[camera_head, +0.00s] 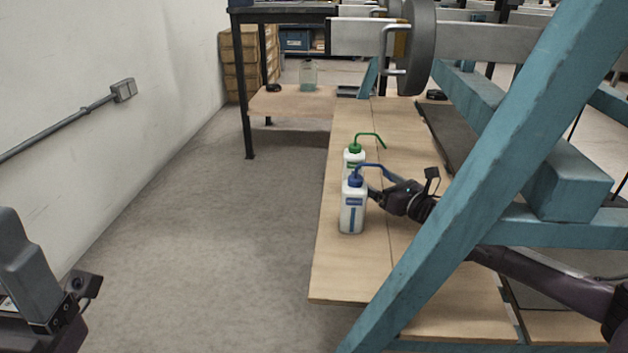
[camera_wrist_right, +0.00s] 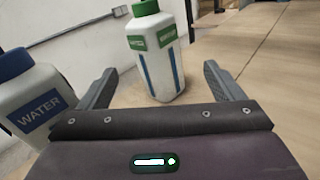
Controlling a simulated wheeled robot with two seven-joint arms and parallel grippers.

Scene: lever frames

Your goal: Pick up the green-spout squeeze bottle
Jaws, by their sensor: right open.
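The green-spout squeeze bottle (camera_head: 354,161) is white and stands upright on the wooden bench, partly hidden behind the blue-spout bottle in the head view. In the right wrist view the green-spout bottle (camera_wrist_right: 156,58) stands ahead, between the lines of the two fingers. My right gripper (camera_head: 375,190) reaches in from the right, partly hidden by the blue-spout bottle. In the right wrist view the right gripper (camera_wrist_right: 160,70) is open, with nothing held.
The blue-spout bottle (camera_head: 352,208), white and labelled WATER, stands nearest; it also shows left of my left finger in the wrist view (camera_wrist_right: 35,112). A teal slanted beam (camera_head: 490,170) crosses in front of my right arm. The bench (camera_head: 350,270) is clear at its near end.

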